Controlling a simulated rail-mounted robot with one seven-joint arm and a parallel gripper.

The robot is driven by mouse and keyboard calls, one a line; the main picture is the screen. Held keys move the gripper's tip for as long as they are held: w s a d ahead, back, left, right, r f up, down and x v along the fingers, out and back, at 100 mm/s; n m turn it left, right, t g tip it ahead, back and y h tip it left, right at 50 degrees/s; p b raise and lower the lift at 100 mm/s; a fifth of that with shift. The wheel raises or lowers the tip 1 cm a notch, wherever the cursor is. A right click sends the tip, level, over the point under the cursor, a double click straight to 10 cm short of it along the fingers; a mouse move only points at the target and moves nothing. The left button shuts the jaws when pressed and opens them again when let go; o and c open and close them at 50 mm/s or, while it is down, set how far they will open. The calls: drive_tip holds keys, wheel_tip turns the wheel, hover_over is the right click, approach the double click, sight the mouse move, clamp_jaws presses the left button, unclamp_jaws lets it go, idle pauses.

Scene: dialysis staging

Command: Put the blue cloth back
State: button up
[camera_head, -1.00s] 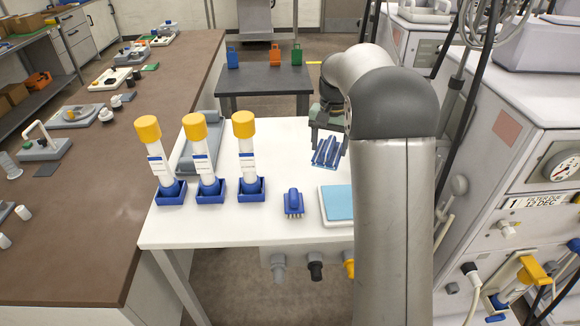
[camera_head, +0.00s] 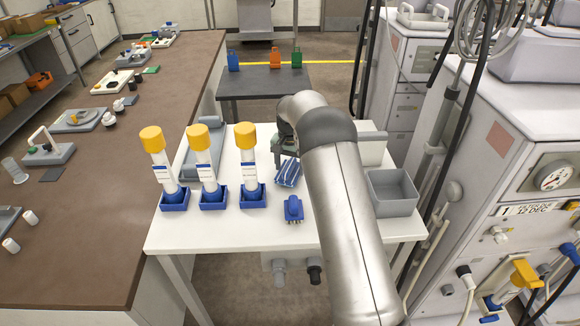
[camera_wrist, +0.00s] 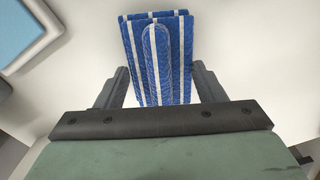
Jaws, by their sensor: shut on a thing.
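The blue cloth (camera_head: 288,173) is folded, with white stripes. My gripper (camera_head: 286,150) is shut on it over the white table (camera_head: 250,235), behind a small blue brush (camera_head: 293,209). In the wrist view the cloth (camera_wrist: 158,60) shows between the two dark fingers of my gripper (camera_wrist: 158,88), with a raised fold along its middle. I cannot tell whether the cloth touches the table. Part of the cloth's right side is close to my arm in the head view.
Several yellow-capped tubes (camera_head: 205,172) stand in blue holders at left, near a grey tray (camera_head: 190,165). An empty grey bin (camera_head: 393,205) stands at right. A light-blue pad (camera_wrist: 18,22) in a white tray shows in the wrist view; my arm hides it in the head view.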

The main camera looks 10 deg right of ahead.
sight(290, 165)
drive_tip(key=shift+f, duration=0.6)
drive_tip(key=o, duration=0.9)
wheel_tip(290, 165, up, 12)
drive_tip(key=b, duration=0.2)
drive_tip(key=s+r+n, duration=0.1)
drive_tip(key=s+r, duration=0.2)
drive_tip(key=s, duration=0.6)
drive_tip(key=s+r+n, duration=0.2)
drive_tip(key=s+r, duration=0.2)
drive_tip(key=s, duration=0.5)
drive_tip(key=s+f+n, duration=0.1)
drive_tip(key=s+f, duration=0.1)
drive_tip(key=s, duration=0.6)
drive_tip(key=s+f+n, duration=0.1)
drive_tip(key=s+f, duration=0.1)
drive_tip(key=s, duration=0.7)
drive_tip(key=s+f+n, duration=0.1)
drive_tip(key=s+f, duration=0.1)
drive_tip(key=s, duration=0.7)
drive_tip(key=shift+f+t, duration=0.1)
drive_tip(key=shift+t, duration=0.2)
